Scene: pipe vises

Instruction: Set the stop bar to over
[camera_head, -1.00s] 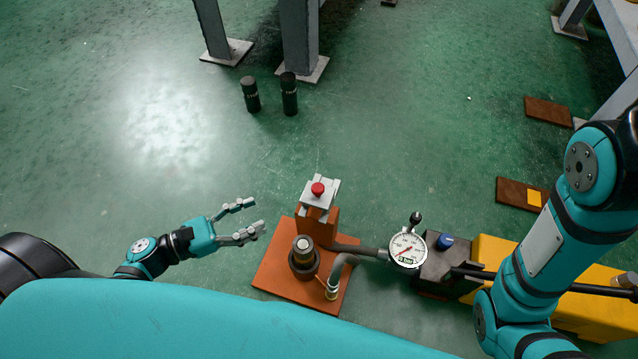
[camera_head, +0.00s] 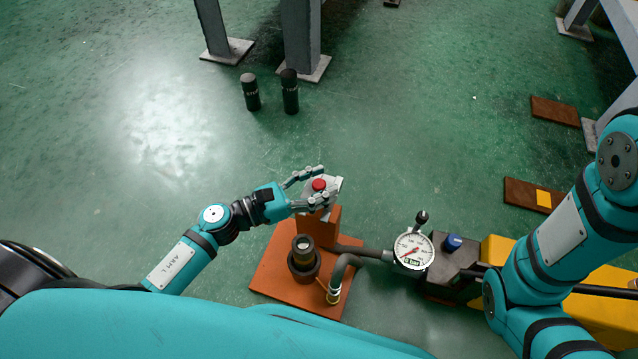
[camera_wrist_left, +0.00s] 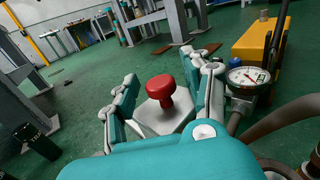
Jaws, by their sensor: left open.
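The stop bar appears to be the pale grey metal piece (camera_head: 334,186) with a red knob (camera_head: 319,184) on top of an orange post (camera_head: 320,226). My left gripper (camera_head: 322,188) is open, with one finger on each side of the red knob. In the left wrist view the red knob (camera_wrist_left: 160,88) stands upright between the spread fingers on a pale plate (camera_wrist_left: 163,120). Whether a finger touches it, I cannot tell. The fingers hide part of the bar. My right arm shows at the right, but its gripper is out of frame.
The orange base plate (camera_head: 270,285) carries a dark cylinder (camera_head: 304,252) and a bent hose (camera_head: 341,268). A round gauge (camera_head: 412,250) and a yellow pump body (camera_head: 590,320) stand to the right. Two black cylinders (camera_head: 290,92) stand beyond on open green floor.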

